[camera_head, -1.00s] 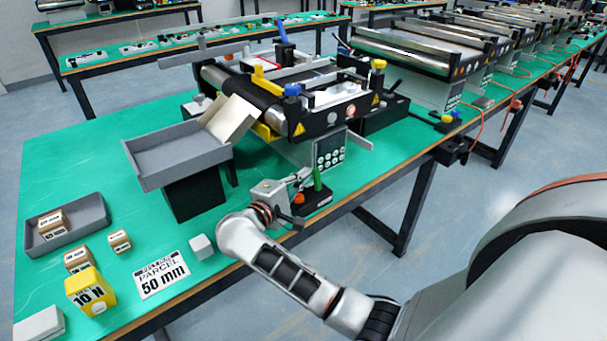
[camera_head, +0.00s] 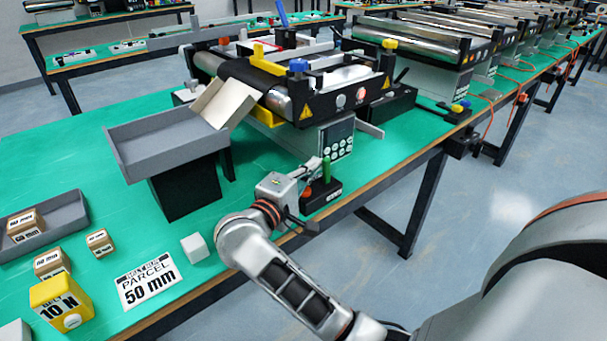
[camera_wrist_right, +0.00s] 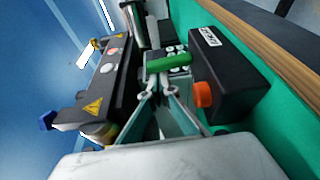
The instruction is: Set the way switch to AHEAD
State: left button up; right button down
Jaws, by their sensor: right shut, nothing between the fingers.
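A small black box (camera_head: 330,190) with an upright green lever (camera_head: 327,172) and a red-orange knob stands near the front edge of the bench, in front of the conveyor; it looks like the way switch. In the right wrist view the green lever (camera_wrist_right: 168,62) lies just beyond my fingertips, and the orange knob (camera_wrist_right: 203,94) is to their right. The box's white label (camera_wrist_right: 207,36) is too small to read. My right gripper (camera_head: 314,166) is shut and empty, close beside the lever; whether it touches cannot be told. My left gripper is out of view.
The mini conveyor (camera_head: 335,108) with its keypad (camera_head: 338,140) stands behind the box. A grey tray (camera_head: 165,150) on a black stand is to the left. A white cube (camera_head: 195,247), a parcel sign (camera_head: 150,280) and a yellow weight (camera_head: 62,302) lie front left.

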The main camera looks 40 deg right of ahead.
jog(key=b, duration=0.1)
jog(key=f+m+b, duration=0.1)
jog(key=b, duration=0.1)
jog(key=shift+s, duration=0.25)
jog(key=shift+s+r+m+h+b, duration=0.15)
jog(key=shift+m+h+b, duration=0.3)
jog(key=shift+b, duration=0.4)
jog(key=m+b, duration=0.1)
jog(key=b, duration=0.1)
jog(key=s+m+h+b, duration=0.1)
jog(key=m+b, duration=0.1)
jog(key=shift+s+d+f+b, duration=0.1)
jog(key=shift+f+b, duration=0.1)
jog(key=shift+b, duration=0.1)
jog(key=shift+s+r+m+h+b, duration=0.25)
jog(key=shift+r+m+b, duration=0.35)
jog(key=shift+m, duration=0.35)
jog(key=shift+s+r, duration=0.1)
jog(key=shift+r, duration=0.1)
jog(key=shift+s, duration=0.1)
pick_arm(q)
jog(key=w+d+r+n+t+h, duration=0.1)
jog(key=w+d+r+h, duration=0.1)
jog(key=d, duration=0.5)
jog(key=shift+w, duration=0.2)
pick_arm(e)
jog(key=v, duration=0.7)
jog(key=shift+f, duration=0.2)
